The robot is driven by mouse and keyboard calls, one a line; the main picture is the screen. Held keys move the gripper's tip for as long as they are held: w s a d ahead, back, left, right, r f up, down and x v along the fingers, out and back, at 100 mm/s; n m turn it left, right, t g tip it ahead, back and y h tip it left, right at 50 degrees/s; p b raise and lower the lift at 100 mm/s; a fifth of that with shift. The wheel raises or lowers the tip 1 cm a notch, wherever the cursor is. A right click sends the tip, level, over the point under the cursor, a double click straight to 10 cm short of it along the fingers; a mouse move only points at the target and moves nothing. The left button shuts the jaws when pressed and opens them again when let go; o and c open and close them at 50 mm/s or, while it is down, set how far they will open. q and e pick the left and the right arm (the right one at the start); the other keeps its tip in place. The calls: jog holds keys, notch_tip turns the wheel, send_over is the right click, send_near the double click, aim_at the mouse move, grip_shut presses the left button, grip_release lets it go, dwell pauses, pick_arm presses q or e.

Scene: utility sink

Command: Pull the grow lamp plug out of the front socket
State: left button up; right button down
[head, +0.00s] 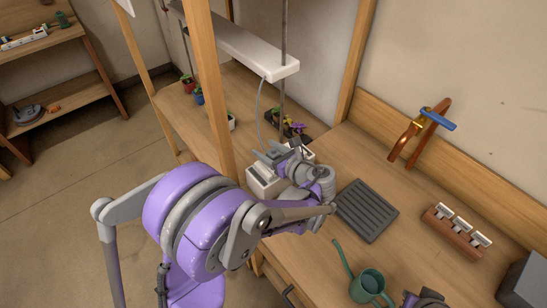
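The white grow lamp (240,48) hangs as a long bar over the wooden bench. Its thin grey cord (260,108) drops from the lamp and goes down behind my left gripper. My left gripper (274,154) is over a white box (263,184) on the bench. The gripper and wrist cover much of this box. I cannot make out the plug or the front socket, nor whether the fingers are closed on anything. Part of my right gripper (426,299) shows at the bottom edge, right of the watering can; its opening cannot be told.
A dark ribbed tray (367,210), a green watering can (369,285) and a wooden rack with white-topped pieces (457,231) stand on the bench. A wooden post (209,90) rises left of my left gripper. Small potted plants (197,96) stand behind it. A blue-handled tap (436,118) is at the back.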

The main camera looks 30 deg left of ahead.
pick_arm(q)
grip_shut()
notch_tip(320, 180, up, 10)
jog(key=shift+p, duration=0.35)
dwell(0.9)
